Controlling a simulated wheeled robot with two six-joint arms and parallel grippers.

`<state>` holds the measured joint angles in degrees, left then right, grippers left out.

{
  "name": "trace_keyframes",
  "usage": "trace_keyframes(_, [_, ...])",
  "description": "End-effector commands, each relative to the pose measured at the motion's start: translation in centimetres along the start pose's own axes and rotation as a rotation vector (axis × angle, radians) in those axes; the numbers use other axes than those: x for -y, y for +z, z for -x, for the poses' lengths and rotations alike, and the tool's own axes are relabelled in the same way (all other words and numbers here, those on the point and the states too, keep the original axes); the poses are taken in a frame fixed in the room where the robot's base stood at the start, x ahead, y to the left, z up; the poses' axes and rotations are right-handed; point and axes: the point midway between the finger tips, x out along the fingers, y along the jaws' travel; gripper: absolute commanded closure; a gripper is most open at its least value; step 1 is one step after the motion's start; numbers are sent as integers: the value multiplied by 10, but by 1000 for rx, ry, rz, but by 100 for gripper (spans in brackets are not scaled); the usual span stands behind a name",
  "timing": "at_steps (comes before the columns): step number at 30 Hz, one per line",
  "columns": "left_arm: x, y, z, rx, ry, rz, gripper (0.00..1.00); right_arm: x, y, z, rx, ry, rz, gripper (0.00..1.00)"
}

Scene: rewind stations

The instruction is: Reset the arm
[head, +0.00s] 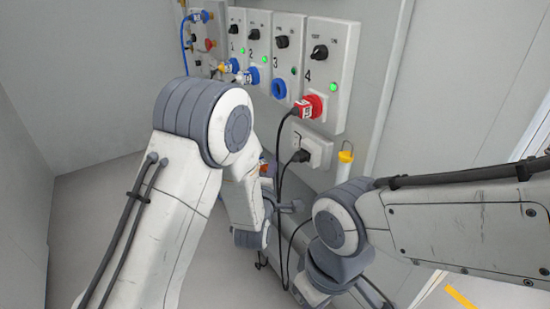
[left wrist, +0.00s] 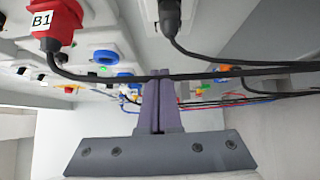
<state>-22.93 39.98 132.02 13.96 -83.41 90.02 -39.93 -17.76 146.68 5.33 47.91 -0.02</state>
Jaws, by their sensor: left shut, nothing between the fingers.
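My left arm comes in from the left and bends down in front of the wall panel. My left gripper (head: 293,206) is small and partly hidden by its own wrist in the head view, beside the hanging black cables. In the left wrist view its two fingers (left wrist: 161,80) are together with nothing between them. A black cable crosses the view by the fingertips; I cannot tell whether it touches. My right arm (head: 450,222) comes in from the right and bends down low. I cannot make out its gripper.
Panel 4 (head: 336,52) holds a red plug (head: 304,107), marked B1 in the left wrist view (left wrist: 55,28). Panel 3 has a bare blue socket (head: 279,89). A black plug (head: 301,156) sits in a white outlet below. A yellow-topped tube (head: 345,157) stands right of it.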

Motion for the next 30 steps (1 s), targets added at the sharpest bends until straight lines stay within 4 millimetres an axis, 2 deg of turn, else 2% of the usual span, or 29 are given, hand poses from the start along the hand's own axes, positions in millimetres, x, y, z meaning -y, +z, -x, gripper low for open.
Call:
trace_keyframes(6, [1, 24, 9, 70, -156, -152, 100, 0, 0, 0, 0, 0, 0, 100])
trace_keyframes(8, [4, 36, 18, 121, -239, -243, 100, 0, 0, 0, 0, 0, 0, 100])
trace_keyframes(11, [9, 56, 44, 234, -384, -414, 100, 0, 0, 0, 0, 0, 0, 100])
trace_keyframes(14, [14, 72, 78, 375, -514, -594, 100, 0, 0, 0, 0, 0, 0, 100])
trace_keyframes(20, [19, 86, 170, 727, -718, -953, 100, 0, 0, 0, 0, 0, 0, 100])
trace_keyframes(24, [16, 80, 238, 997, -808, -1174, 100, 0, 0, 0, 0, 0, 0, 100])
trace_keyframes(30, [8, 60, 318, 1328, -871, -1391, 100, 0, 0, 0, 0, 0, 0, 100])
